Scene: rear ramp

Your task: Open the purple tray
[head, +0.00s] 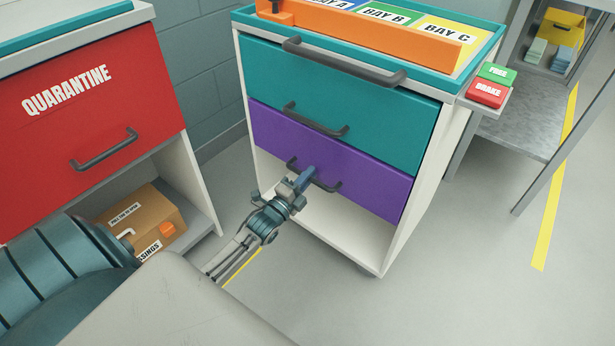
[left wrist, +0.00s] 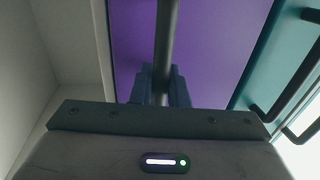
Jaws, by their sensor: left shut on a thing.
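The purple tray (head: 375,177) is the lower drawer front of a white cart, flush below the teal drawer in the head view. Its dark bar handle (head: 328,187) runs across the front. My left gripper (head: 306,178) is shut on this handle. In the left wrist view the handle (left wrist: 166,45) passes between the fingers (left wrist: 161,88), with the purple front (left wrist: 208,40) close behind. My right gripper is not in view.
The teal drawer (head: 345,100) with its own handle is just above. A red quarantine cabinet (head: 130,100) stands left, with a cardboard box (head: 140,220) on its lower shelf. Red and green buttons (head: 488,92) are on the cart's right. Floor in front is clear.

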